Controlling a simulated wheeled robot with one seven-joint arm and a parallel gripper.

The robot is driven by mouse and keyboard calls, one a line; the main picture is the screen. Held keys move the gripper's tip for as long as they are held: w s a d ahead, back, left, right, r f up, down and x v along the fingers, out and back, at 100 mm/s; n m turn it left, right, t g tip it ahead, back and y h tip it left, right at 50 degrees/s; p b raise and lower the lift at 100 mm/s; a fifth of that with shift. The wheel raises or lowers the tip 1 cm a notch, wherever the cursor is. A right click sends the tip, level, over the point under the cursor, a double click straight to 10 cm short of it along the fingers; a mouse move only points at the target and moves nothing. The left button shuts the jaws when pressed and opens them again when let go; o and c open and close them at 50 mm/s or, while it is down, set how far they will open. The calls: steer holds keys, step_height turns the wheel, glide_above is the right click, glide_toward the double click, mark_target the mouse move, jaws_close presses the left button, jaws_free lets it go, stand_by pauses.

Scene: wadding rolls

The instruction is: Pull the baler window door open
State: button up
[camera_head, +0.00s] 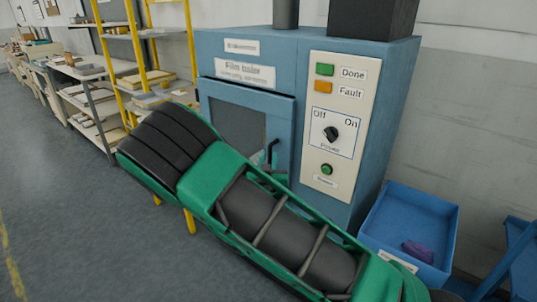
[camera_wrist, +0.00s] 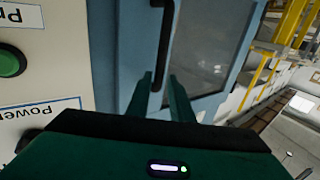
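The blue baler (camera_head: 300,55) stands in the middle of the head view, with its window door (camera_head: 284,108) on the front left. The door has a dark glass pane, which also shows in the wrist view (camera_wrist: 200,50). A dark upright handle (camera_wrist: 161,40) is on the door's edge beside the control panel. My gripper (camera_wrist: 158,85) is at the handle; its two green fingers are apart, with the handle's end showing between them. I cannot tell whether they touch it. In the head view my arm hides the door's lower part and most of the gripper. I cannot tell whether the door is slightly ajar.
The cream control panel (camera_head: 322,185) with a power knob (camera_head: 331,134) and green button (camera_head: 327,169) is right of the door. A blue bin (camera_head: 412,215) holding a purple item stands at right. Yellow-framed shelves (camera_head: 105,45) stand left. Floor (camera_head: 70,210) at left is clear.

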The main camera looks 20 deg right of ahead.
mark_target(270, 153)
steer(key=shift+x, duration=2.1)
steer(key=shift+d, duration=0.1)
jaws_close()
steer(key=shift+s, duration=0.1)
